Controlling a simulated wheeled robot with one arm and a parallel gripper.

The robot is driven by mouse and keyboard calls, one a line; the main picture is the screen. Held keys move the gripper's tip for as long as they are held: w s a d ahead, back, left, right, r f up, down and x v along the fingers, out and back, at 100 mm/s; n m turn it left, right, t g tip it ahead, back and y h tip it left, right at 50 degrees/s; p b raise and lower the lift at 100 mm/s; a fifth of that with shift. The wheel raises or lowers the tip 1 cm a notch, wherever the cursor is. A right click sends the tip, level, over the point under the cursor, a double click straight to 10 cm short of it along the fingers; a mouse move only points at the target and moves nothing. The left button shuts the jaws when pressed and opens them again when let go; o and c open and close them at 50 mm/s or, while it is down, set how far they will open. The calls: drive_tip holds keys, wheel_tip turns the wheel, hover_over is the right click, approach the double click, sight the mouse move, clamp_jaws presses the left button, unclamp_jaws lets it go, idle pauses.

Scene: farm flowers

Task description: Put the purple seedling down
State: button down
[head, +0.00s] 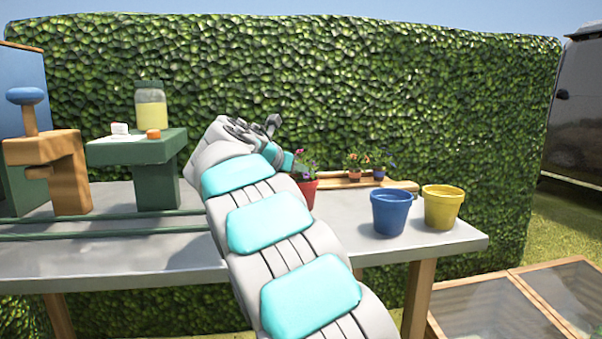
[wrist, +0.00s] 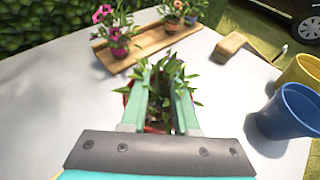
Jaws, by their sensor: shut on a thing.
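My gripper (wrist: 163,95) has its two green fingers closed around a leafy seedling (wrist: 168,72) in a red pot. The leaves stick out between and beyond the fingers; few of its blooms can be made out. In the head view my arm hides most of my gripper (head: 287,160), and the red pot (head: 307,193) shows just right of it, upright, over the grey table (head: 440,241). I cannot tell whether the pot's base touches the table top.
A wooden tray (wrist: 150,45) with several potted flowers lies behind. A wooden block (wrist: 231,46) lies right of it. A blue pot (head: 390,212) and yellow pot (head: 442,207) stand to the right. A green stand (head: 157,165) and wooden clamp (head: 60,165) stand left. Table left of my gripper looks clear.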

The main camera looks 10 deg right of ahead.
drive_tip(key=c, duration=0.7)
unclamp_jaws()
drive_tip(key=shift+f, duration=0.1)
drive_tip(key=shift+o, duration=0.2)
drive_tip(key=p+v, duration=0.1)
drive_tip(key=v, duration=1.1)
